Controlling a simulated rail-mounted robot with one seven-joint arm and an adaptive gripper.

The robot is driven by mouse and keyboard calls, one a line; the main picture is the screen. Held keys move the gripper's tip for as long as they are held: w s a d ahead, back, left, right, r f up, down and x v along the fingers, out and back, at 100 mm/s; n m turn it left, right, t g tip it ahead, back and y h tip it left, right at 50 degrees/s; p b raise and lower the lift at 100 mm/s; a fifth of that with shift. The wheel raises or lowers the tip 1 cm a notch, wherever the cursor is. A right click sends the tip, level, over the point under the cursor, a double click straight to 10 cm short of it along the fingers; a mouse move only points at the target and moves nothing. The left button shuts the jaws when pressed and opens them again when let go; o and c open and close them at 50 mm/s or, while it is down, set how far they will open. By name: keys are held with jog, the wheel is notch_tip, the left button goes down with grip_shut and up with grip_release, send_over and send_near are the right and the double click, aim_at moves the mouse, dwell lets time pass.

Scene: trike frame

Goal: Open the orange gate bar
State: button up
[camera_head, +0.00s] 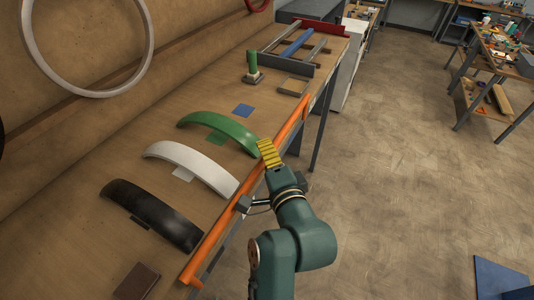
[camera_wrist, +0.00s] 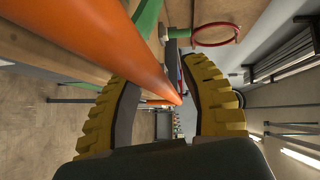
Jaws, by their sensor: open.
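The orange gate bar (camera_head: 290,124) runs lengthwise along the front edge of the workbench in the head view, across the front of the fenders. My gripper (camera_head: 268,153), with yellow ribbed fingers, is at the bar's middle part, beside or over it. In the wrist view my gripper (camera_wrist: 162,78) is open, its two fingers apart. There the orange bar (camera_wrist: 110,42) comes in from the upper left, passes the left finger and runs into the gap between the fingers. I cannot tell whether a finger touches it.
Behind the bar lie a green fender (camera_head: 222,128), a white fender (camera_head: 190,161) and a black fender (camera_head: 152,213). A green post (camera_head: 252,66) and a rack of bars (camera_head: 298,42) stand farther along. Open floor (camera_head: 400,190) lies to the right.

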grip_shut()
